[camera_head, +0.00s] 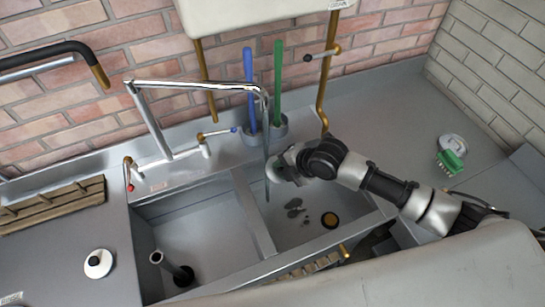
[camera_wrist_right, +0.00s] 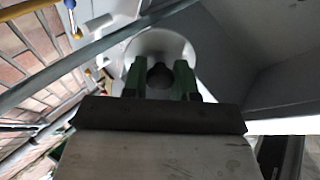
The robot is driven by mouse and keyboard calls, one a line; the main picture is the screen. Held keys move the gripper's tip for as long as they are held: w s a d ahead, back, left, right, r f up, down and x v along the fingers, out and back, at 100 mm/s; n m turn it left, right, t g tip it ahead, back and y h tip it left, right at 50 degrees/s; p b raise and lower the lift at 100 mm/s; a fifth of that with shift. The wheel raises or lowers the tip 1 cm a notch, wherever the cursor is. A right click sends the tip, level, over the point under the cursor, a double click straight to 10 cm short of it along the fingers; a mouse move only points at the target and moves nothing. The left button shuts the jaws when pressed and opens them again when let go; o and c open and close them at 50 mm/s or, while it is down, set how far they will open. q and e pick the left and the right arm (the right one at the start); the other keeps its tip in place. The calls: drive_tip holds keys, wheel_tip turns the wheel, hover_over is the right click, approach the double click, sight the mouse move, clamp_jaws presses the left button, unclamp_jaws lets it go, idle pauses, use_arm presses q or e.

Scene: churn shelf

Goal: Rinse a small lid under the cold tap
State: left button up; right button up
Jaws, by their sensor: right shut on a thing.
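My right gripper (camera_head: 287,168) is over the right-hand sink basin, just below and beside the tap spout. In the right wrist view its green-tipped fingers (camera_wrist_right: 160,80) are shut on the dark knob of a small pale round lid (camera_wrist_right: 160,43). In the head view the lid (camera_head: 272,174) shows only partly at the fingertips. The chrome tap (camera_head: 195,84) reaches over the basins. A thin grey streak (camera_head: 266,130), apparently water, drops from its spout close to the lid; I cannot tell whether they touch. The blue-tipped cold lever (camera_head: 218,131) is behind the basins. My left gripper is not in view.
A blue handle (camera_head: 249,85) and a green handle (camera_head: 278,80) stand in a grey holder (camera_head: 277,130) behind the spout. A white lid with a dark knob (camera_head: 98,263) lies left. A green brush (camera_head: 450,161) and a white round thing (camera_head: 453,143) lie right. A wall divides the basins.

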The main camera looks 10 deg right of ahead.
drive_tip(key=s+d+r+p, duration=0.1)
drive_tip(key=s+r+p, duration=0.2)
drive_tip(key=s+p, duration=0.2)
drive_tip(key=shift+s, duration=0.6)
drive_tip(key=shift+d, duration=0.1)
idle(0.5)
